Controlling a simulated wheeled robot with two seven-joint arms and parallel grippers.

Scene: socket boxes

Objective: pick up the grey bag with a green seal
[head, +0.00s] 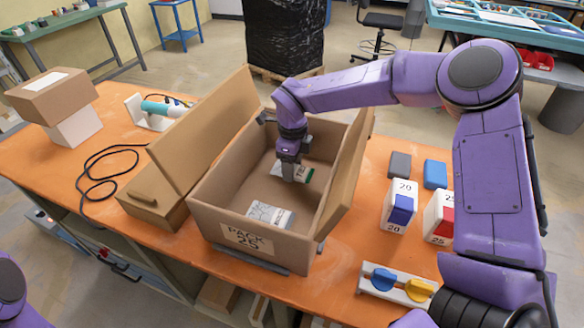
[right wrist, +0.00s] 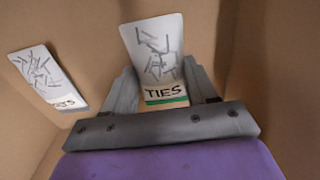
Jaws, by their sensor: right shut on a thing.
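The grey bag with a green seal (head: 305,173) is inside the open cardboard box marked PACK 25 (head: 205,193). In the right wrist view the bag (right wrist: 158,60) shows grey strips, the word TIES and a green band. My right gripper (head: 291,176) reaches down into the box and is shut on this bag, with a finger on each side of its labelled end (right wrist: 165,92). I cannot tell whether the bag is clear of the box floor. My left gripper is not in view.
A second grey bag (head: 270,214) lies near the box's front wall; its label is partly readable in the right wrist view (right wrist: 45,75). The raised flaps (head: 343,185) flank the box. Bins marked 20 (head: 402,205) and 25 (head: 438,215) stand right. A cable (head: 100,170) lies left.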

